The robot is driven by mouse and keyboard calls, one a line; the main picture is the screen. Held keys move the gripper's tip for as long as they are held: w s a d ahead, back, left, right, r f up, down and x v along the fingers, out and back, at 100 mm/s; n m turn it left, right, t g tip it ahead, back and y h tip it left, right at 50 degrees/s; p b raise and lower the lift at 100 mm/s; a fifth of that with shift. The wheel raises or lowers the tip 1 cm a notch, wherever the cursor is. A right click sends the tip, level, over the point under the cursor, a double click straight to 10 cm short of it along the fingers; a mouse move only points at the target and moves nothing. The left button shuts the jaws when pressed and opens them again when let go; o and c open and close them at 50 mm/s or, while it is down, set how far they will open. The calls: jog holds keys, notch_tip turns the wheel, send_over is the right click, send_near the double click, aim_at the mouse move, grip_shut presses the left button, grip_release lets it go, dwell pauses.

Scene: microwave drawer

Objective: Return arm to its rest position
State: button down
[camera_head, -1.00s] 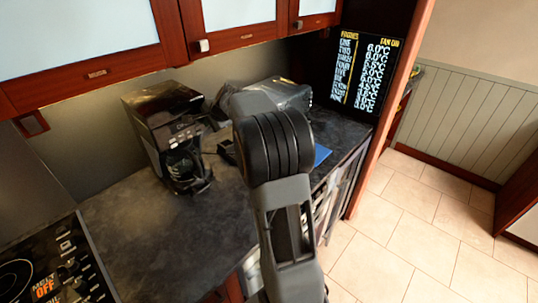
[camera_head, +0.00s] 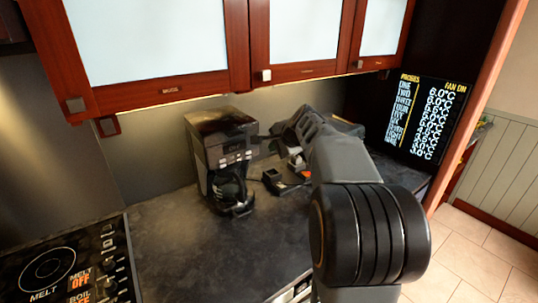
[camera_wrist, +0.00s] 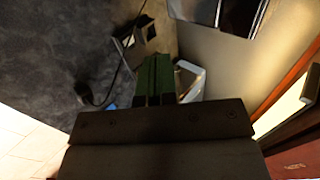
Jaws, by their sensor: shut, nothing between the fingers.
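My gripper (camera_wrist: 159,82) shows in the wrist view as two narrow green fingers side by side, shut and empty. My arm (camera_head: 345,165) crosses the right half of the head view, bent, with a grey link reaching up and left towards the space beside the coffee maker. In the head view I cannot clearly make out the fingertips. The wrist view shows the dark counter (camera_wrist: 50,50) and a pale object (camera_wrist: 190,82) partly hidden behind the fingers; I cannot tell whether they touch it.
A black coffee maker (camera_head: 222,150) stands on the dark counter (camera_head: 200,260) left of my arm. Red-framed cabinets (camera_head: 165,92) hang above. A cooktop (camera_head: 75,265) is at lower left, a display (camera_head: 428,118) at right. Tiled floor (camera_head: 490,255) lies clear at lower right.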

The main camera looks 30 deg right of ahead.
jog(key=v, duration=0.3)
jog(key=shift+s+r, duration=0.15)
jog(key=shift+s, duration=0.05)
jog(key=s+a+f+n+g, duration=0.3)
jog(key=s+f+n, duration=0.3)
jog(key=f, duration=0.3)
jog(key=s+a+f+n+g, duration=0.1)
jog(key=s+a+f+n, duration=0.2)
jog(key=s+a+n, duration=0.2)
jog(key=s+a+f+n+g+h, duration=0.1)
jog(key=s+a+f+n, duration=0.1)
jog(key=s+a+n, duration=0.3)
jog(key=s+a, duration=0.3)
jog(key=s, duration=0.2)
jog(key=shift+a+f, duration=0.3)
jog(key=shift+f, duration=0.05)
